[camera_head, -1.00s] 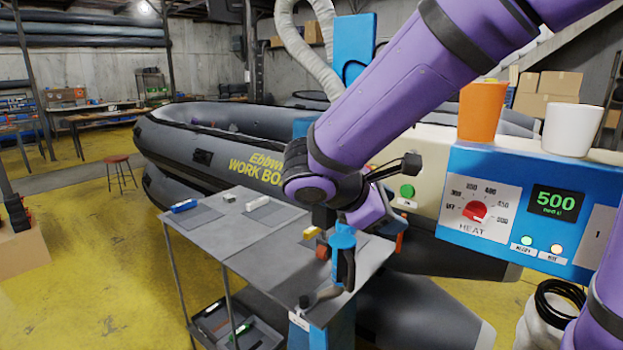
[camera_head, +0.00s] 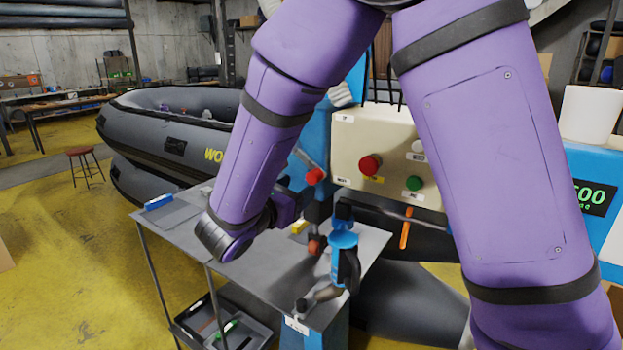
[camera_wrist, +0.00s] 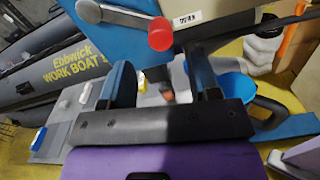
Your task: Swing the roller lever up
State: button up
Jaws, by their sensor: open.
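A grey lever with a red knob at its end (camera_head: 315,176) stands on the blue machine, left of the beige control panel; I take it for the roller lever. In the wrist view its red knob (camera_wrist: 160,34) shows at upper middle, with the grey arm running up-left from it. My gripper (camera_wrist: 159,65) is open and empty, its two blue-and-dark fingers pointing toward the lever. The knob appears just beyond the fingertips, not clasped. In the head view my arm hides most of the gripper.
The beige control panel (camera_head: 385,140) has red and green buttons. A grey table (camera_head: 265,270) below carries a blue item (camera_head: 158,202) and a yellow block (camera_head: 299,228). A blue tool with a dark handle (camera_head: 343,240) stands at its right corner. A grey boat (camera_head: 165,120) lies behind.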

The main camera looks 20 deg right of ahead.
aim_at(311, 180)
jog(key=x, duration=0.6)
jog(key=shift+w+d, duration=0.1)
jog(key=shift+d, duration=0.1)
grip_shut()
